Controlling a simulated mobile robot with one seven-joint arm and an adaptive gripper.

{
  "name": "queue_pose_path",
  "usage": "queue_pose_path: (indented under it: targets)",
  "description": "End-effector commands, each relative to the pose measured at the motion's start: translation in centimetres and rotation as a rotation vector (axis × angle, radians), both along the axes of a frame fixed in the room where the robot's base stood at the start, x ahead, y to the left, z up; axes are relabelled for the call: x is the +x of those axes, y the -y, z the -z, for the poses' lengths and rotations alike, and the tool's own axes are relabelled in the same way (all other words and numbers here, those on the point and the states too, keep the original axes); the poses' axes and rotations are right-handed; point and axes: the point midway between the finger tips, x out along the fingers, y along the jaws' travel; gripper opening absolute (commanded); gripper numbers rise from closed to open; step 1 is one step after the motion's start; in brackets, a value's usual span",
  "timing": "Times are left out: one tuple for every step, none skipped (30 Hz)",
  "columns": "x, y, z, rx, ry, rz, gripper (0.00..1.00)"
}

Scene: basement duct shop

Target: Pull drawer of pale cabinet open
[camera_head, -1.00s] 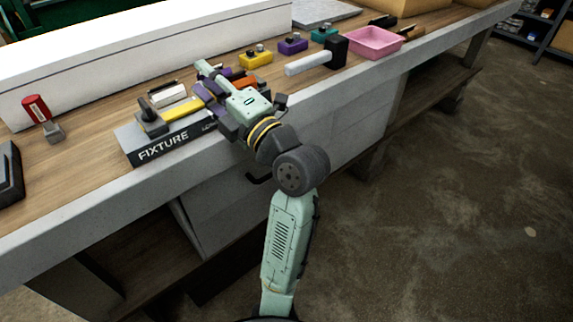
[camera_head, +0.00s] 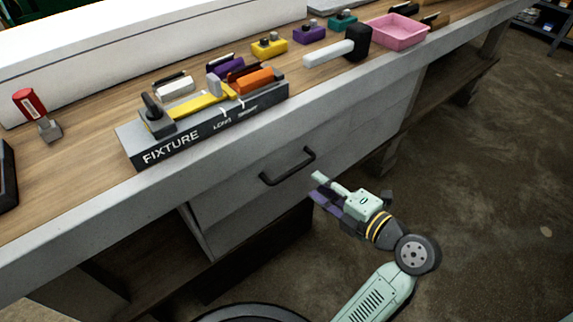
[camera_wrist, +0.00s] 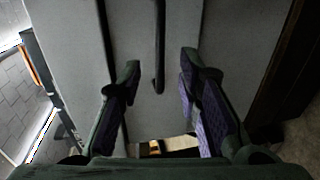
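The pale cabinet (camera_head: 225,225) sits under the workbench. Its upper drawer (camera_head: 345,140) looks closed, its front about flush with the cabinet. A black bar handle (camera_head: 287,166) is on the drawer front. My gripper (camera_head: 318,188) is just in front of the cabinet, to the lower right of the handle, and points toward it. In the wrist view my gripper (camera_wrist: 160,70) is open, its two purple-padded fingers spread wide. The handle (camera_wrist: 159,50) shows between and beyond the fingertips, apart from both. The pale drawer front (camera_wrist: 142,45) fills the middle of that view.
The wooden bench top (camera_head: 75,165) carries a grey fixture block (camera_head: 205,125), a black-headed mallet (camera_head: 340,48), a pink tray (camera_head: 398,32), and several small coloured blocks. The bench's grey front edge (camera_head: 90,215) runs above the drawer. Floor in front of the cabinet (camera_head: 480,180) is clear.

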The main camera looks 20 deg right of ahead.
Motion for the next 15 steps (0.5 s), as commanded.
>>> queue_pose_path:
  targets:
    - [0.8,-0.4,0.2,0.0,-0.002,-0.005,0.32]
    - [1.3,-0.6,0.3,0.0,-0.002,-0.006,0.32]
    - [2.0,-0.9,0.4,0.001,-0.001,-0.006,0.32]
    - [2.6,-1.1,0.5,0.001,-0.001,-0.006,0.32]
    - [3.2,-1.3,0.6,0.0,-0.001,-0.007,0.32]
    - [3.9,-1.5,0.8,0.0,-0.001,-0.005,0.32]
    - [4.4,-1.8,0.8,0.0,-0.002,-0.006,0.32]
    - [4.9,-1.9,0.9,0.0,0.0,-0.006,0.32]
    - [5.6,-2.2,1.1,-0.001,-0.002,-0.005,0.32]
    - [6.1,-2.3,1.2,0.0,-0.001,-0.005,0.32]
    - [6.5,-2.5,1.3,-0.001,-0.002,-0.005,0.32]
    - [7.0,-2.6,1.4,-0.001,-0.001,-0.003,0.32]
    - [7.4,-2.8,1.5,-0.001,-0.001,-0.003,0.32]
    - [7.7,-2.9,1.5,0.0,0.0,-0.004,0.32]
    - [8.0,-3.0,1.6,-0.001,0.0,-0.002,0.32]
